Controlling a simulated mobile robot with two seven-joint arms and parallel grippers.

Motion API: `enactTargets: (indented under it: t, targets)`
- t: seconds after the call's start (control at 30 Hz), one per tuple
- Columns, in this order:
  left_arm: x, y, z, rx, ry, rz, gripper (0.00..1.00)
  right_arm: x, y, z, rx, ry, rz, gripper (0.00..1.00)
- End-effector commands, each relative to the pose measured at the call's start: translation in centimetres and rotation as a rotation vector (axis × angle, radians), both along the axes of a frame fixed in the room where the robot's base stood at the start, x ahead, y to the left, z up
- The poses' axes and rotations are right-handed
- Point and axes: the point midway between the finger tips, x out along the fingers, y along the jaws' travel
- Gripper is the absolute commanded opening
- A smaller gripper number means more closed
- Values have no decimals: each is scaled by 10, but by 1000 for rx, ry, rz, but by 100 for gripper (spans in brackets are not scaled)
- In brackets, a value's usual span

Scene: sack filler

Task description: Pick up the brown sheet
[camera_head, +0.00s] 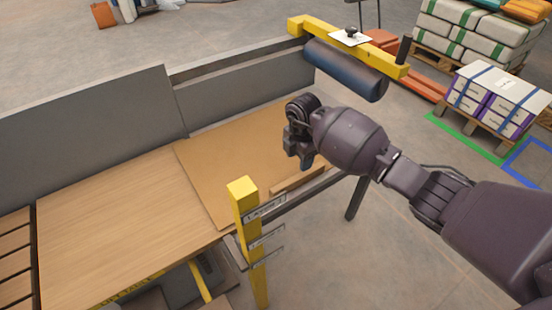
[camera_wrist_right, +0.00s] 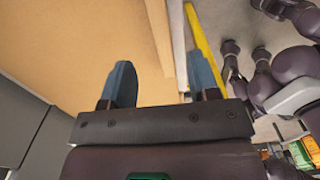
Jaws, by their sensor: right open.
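The brown sheet (camera_head: 215,165) lies flat on the wooden table top (camera_head: 110,225), toward its right end. In the right wrist view the brown sheet (camera_wrist_right: 60,40) fills the upper left. My right gripper (camera_head: 300,158) is above the sheet's right part, near its right edge. In the right wrist view its two blue-grey fingers (camera_wrist_right: 158,75) are spread apart with nothing held between them. Whether the fingertips touch the sheet cannot be told. My right arm and gripper hide part of the sheet's right end. My left gripper does not show in the head view.
A yellow post (camera_head: 246,225) stands at the table's front edge. A grey panel (camera_head: 90,120) runs along the back. A dark roller (camera_head: 345,70) under a yellow beam (camera_head: 380,58) is behind my gripper. Pallets with white boxes (camera_head: 500,95) stand at the right.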

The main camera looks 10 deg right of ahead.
Motion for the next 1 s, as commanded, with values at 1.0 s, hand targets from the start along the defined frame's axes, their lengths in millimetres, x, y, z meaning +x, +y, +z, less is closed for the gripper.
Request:
enactTargets:
  t: [1.0]
  targets:
    - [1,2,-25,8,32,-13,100,0,-3,-89,3,-1,3,55]
